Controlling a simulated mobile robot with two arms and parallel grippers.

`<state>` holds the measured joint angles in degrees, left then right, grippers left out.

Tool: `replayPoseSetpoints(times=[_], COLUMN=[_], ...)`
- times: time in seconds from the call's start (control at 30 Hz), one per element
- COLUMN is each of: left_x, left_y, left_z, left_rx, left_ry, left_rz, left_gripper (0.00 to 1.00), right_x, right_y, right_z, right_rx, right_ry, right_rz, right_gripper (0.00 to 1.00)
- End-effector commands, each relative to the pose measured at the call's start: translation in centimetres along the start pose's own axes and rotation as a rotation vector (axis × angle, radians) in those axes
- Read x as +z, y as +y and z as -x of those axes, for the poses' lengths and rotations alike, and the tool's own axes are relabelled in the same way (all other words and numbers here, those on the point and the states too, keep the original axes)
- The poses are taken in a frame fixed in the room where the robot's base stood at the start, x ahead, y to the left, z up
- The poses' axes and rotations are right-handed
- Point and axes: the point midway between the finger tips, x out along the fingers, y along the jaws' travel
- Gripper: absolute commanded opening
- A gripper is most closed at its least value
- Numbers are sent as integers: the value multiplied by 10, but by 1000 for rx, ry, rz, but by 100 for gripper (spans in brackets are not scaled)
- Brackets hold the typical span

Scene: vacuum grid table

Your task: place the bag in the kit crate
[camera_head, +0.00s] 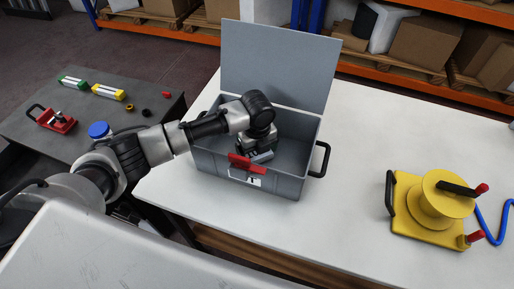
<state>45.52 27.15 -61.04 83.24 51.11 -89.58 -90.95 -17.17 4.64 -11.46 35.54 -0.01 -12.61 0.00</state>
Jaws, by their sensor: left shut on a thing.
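The kit crate (210,165) is a grey box with its lid (275,65) standing open at the back, a red latch (240,161) and a label on its front, and a black handle at its right side. My left arm reaches in over the left wall. My left gripper (260,151) points down inside the crate, near the front wall, and is shut on a small grey-blue thing (263,157), which I take to be the bag. The gripper and front wall hide much of it, and I cannot tell whether it touches the crate floor. My right gripper is not in view.
A yellow reel device (437,205) with red-tipped handles and a blue hose stands at the right of the white table (350,130). A dark side table (60,150) at left holds green, yellow and red items. Shelves with boxes stand behind. The table between crate and reel is clear.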

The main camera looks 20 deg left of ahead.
Motion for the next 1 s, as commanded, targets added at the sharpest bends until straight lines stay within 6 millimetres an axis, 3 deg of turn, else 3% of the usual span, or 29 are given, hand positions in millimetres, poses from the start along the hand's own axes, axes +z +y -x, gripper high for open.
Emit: replayPoseSetpoints(times=[0.27,0.3,0.37,0.7,1.0], left_x=[0,0,0,0,0], left_y=[0,0,0,-1,-1], left_z=[-2,-2,-2,6,65], left_rx=[-1,-1,-1,-2,-5], left_ry=[0,0,0,-1,-3], left_rz=[-1,-1,-1,-2,-3], left_gripper=[66,91,100,100,100], right_x=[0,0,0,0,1], right_y=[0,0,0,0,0], right_z=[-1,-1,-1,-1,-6], right_rx=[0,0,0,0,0], right_ry=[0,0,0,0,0], right_rz=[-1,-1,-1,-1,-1], right_gripper=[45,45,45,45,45])
